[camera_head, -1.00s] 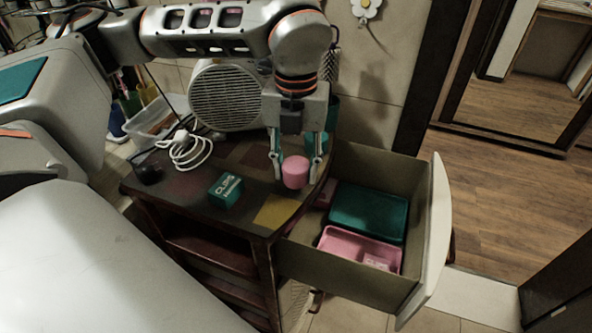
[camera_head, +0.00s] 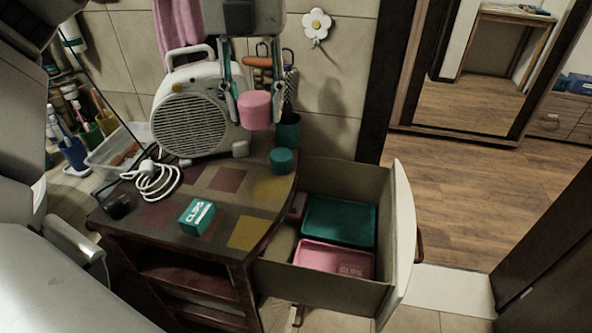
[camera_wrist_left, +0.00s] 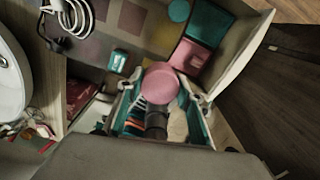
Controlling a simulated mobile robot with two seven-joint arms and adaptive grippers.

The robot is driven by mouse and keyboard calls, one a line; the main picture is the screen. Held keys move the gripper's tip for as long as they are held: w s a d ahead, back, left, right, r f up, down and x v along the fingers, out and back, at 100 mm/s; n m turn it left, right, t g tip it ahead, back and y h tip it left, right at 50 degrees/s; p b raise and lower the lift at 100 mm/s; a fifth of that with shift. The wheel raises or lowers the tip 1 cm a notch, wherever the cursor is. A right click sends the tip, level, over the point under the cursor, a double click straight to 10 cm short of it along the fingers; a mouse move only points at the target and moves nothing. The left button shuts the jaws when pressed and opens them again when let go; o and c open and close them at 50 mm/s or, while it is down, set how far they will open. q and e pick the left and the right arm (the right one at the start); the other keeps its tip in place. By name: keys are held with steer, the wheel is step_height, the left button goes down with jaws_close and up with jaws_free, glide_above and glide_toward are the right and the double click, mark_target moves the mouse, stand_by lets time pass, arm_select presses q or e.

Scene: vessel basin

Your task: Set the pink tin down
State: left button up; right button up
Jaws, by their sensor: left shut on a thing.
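The pink tin (camera_head: 255,111) is held in the air, between the fingertips of my left gripper (camera_head: 255,108). The gripper points down and is shut on the tin's sides. In the left wrist view the pink tin (camera_wrist_left: 160,82) shows between the two fingers (camera_wrist_left: 160,88). In the head view it appears in front of the white fan heater's right side, above the cabinet top (camera_head: 222,206). A teal tin (camera_head: 283,161) stands on the cabinet top near its back right edge, below and right of the pink tin. My right gripper is not in view.
A teal clips box (camera_head: 196,217), a white cable (camera_head: 157,182) and a fan heater (camera_head: 190,122) stand on the cabinet top. Coloured patches, including a yellow one (camera_head: 247,233), lie bare. The open drawer (camera_head: 335,292) holds a teal tray (camera_head: 339,221) and a pink tray (camera_head: 333,259).

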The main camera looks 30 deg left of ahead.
arm_select(q)
steer(key=w+d+f+m+b, duration=0.1)
steer(key=d+f+m, duration=0.2)
steer(key=f+m, duration=0.25)
steer(key=w+d+f+m+b, duration=0.1)
steer(key=d+f+m+b, duration=0.2)
steer(key=f, duration=0.4)
steer(key=m, duration=0.9)
glide_above(313, 263)
steer(key=s, duration=0.2)
step_height(313, 263, down, 8)
steer(key=r, duration=0.1)
steer(key=shift+m, duration=0.25)
steer(key=f, duration=0.5)
steer(key=f+b, duration=0.1)
steer(key=f, duration=0.9)
steer(key=shift+s+d+f, duration=0.1)
steer(key=shift+d+f, duration=0.15)
steer(key=shift+d, duration=0.1)
steer(key=shift+f+b, duration=0.5)
steer(key=shift+f, duration=2.15)
steer(key=shift+f, duration=0.15)
steer(key=o, duration=1.1)
